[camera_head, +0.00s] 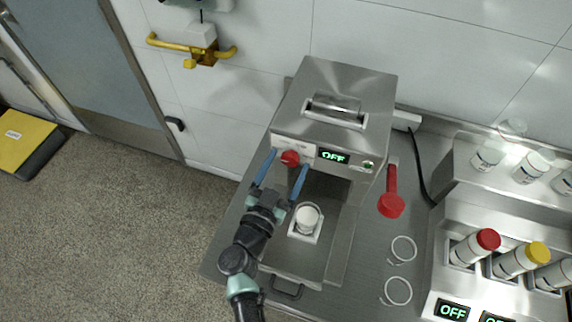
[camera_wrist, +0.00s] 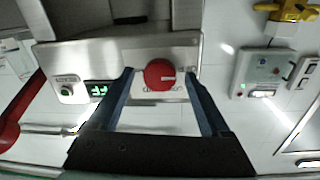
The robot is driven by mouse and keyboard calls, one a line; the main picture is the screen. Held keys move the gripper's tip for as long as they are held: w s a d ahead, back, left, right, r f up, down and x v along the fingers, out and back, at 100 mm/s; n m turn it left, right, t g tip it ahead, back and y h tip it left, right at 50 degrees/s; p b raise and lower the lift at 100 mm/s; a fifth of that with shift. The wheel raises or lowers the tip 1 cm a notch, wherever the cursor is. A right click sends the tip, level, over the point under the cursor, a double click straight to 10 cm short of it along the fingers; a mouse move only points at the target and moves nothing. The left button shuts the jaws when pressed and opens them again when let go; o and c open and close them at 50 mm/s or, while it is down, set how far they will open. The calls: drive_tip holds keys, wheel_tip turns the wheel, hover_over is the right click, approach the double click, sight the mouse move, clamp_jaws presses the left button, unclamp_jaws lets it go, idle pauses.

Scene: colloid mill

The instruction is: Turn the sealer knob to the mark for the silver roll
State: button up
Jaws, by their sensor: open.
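The red sealer knob (camera_head: 290,158) is on a pale label plate on the front of a steel machine (camera_head: 370,90), left of a display reading OFF. In the wrist view, the knob (camera_wrist: 159,74) shows a short white pointer line toward picture right. Dark lettering on the plate around it is too small to read, so I cannot tell which mark is for the silver roll. My gripper (camera_head: 288,161) is open, its blue fingers on either side of the knob. Contact with the knob is not visible. A silver cylinder (camera_head: 337,105) lies in the machine's top recess.
A white-lidded jar (camera_head: 307,217) stands in the bay below. A rack (camera_head: 440,280) with capped bottles stands far right.

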clamp_jaws()
idle(0.3)
drive_tip(key=m+p, duration=0.1)
drive_tip(key=m, duration=0.4)
drive_tip(key=shift+r+m, duration=0.1)
drive_tip(key=shift+m, duration=0.2)
drive_tip(key=m, duration=0.6)
drive_tip(key=m+y+b, duration=0.1)
drive_tip(key=m, duration=0.5)
drive_tip(key=shift+s+d, duration=0.1)
drive_tip(key=m+b, duration=0.2)
drive_tip(key=m, duration=0.3)
drive_tip(key=shift+y, duration=0.3)
